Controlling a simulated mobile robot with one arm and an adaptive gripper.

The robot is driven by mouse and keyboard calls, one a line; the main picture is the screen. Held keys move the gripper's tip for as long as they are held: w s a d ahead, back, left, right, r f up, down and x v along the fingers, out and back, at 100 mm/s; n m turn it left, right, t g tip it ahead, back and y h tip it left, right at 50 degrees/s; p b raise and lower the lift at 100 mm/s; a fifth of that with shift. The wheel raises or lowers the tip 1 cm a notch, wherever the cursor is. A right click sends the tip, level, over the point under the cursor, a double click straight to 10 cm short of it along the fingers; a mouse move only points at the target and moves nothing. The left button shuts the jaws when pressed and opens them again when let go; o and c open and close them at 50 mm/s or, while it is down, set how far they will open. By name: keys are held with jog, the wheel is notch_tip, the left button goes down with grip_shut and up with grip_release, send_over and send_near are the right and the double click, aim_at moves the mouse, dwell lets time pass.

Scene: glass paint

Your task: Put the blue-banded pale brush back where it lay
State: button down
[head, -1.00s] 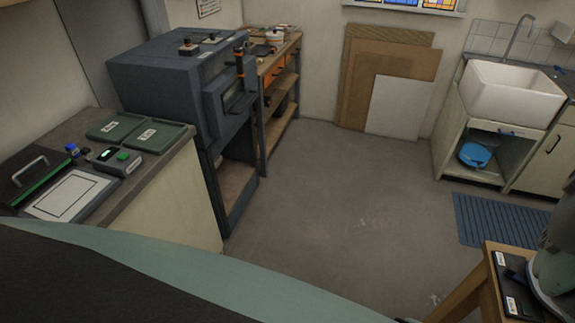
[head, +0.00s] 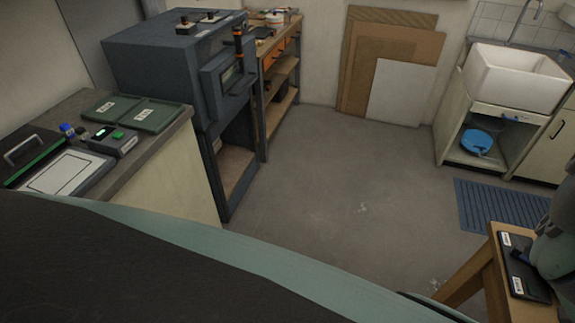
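I cannot make out the blue-banded pale brush in the head view. A black tray or board (head: 537,288) with white labels lies on a wooden table at the lower right. A small dark blue item shows on it, too small to name. Part of my arm covers the right side of this table, so what lies behind it is hidden. My gripper is outside the picture, and I cannot see whether it holds anything.
A grey worktop (head: 150,150) at the left carries green trays (head: 155,116) and a small device. A dark kiln-like cabinet (head: 155,65) stands behind it. A sink (head: 515,80) and a blue mat (head: 490,205) are at the right. The middle floor (head: 320,180) is clear.

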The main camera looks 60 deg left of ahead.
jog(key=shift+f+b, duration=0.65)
jog(key=shift+b, duration=0.05)
dwell(1.0)
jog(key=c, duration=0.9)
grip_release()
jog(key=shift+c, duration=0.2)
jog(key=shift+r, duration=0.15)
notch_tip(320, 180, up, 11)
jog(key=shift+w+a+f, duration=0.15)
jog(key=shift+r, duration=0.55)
